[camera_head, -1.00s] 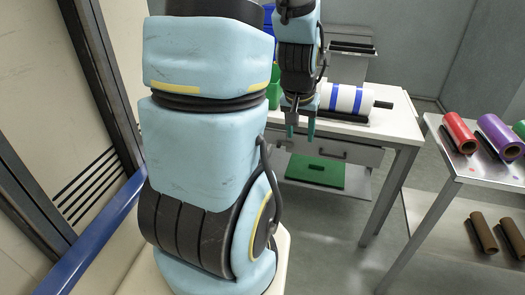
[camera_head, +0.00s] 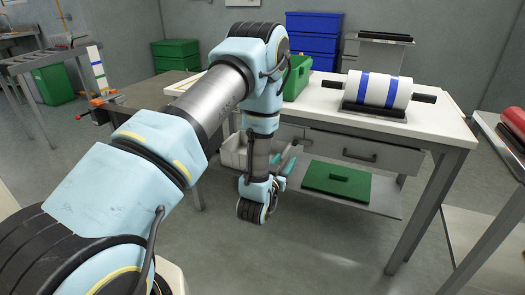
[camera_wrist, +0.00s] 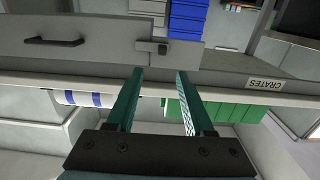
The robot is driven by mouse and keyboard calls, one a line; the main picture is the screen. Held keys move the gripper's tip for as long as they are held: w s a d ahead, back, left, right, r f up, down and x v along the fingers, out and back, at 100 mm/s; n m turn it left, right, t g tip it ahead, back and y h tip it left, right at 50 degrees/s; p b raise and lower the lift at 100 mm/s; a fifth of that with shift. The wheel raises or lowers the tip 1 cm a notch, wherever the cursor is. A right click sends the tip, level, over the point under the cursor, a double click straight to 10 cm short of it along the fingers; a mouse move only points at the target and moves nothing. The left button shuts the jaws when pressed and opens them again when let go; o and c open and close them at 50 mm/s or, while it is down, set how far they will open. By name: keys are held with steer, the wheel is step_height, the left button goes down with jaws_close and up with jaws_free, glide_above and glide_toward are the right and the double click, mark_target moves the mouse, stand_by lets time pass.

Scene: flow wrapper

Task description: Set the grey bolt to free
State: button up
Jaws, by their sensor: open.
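The grey bolt (camera_wrist: 158,47) shows in the wrist view as a small grey fitting with a dark knob, at the end of a grey drawer front (camera_wrist: 100,38). In the head view, the drawer front (camera_head: 345,146) is under the white table, and the bolt is too small to make out clearly. My gripper (camera_wrist: 160,72) is open and empty, with two teal fingers spread apart. In the wrist view the bolt appears just beyond and between the fingertips, with no visible contact. In the head view my gripper (camera_head: 284,168) is low in front of the table, left of the drawer handle.
The white table (camera_head: 440,128) carries a white roll with blue bands (camera_head: 378,90) and a green box (camera_head: 297,78). A green lidded piece (camera_head: 340,180) lies on the lower shelf. A metal side table (camera_head: 485,190) stands at right. Floor in front is clear.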

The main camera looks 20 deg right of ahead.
mark_target(294, 143)
steer(key=x, duration=1)
steer(key=shift+w+p, duration=0.35)
jaws_close()
stand_by(1.1)
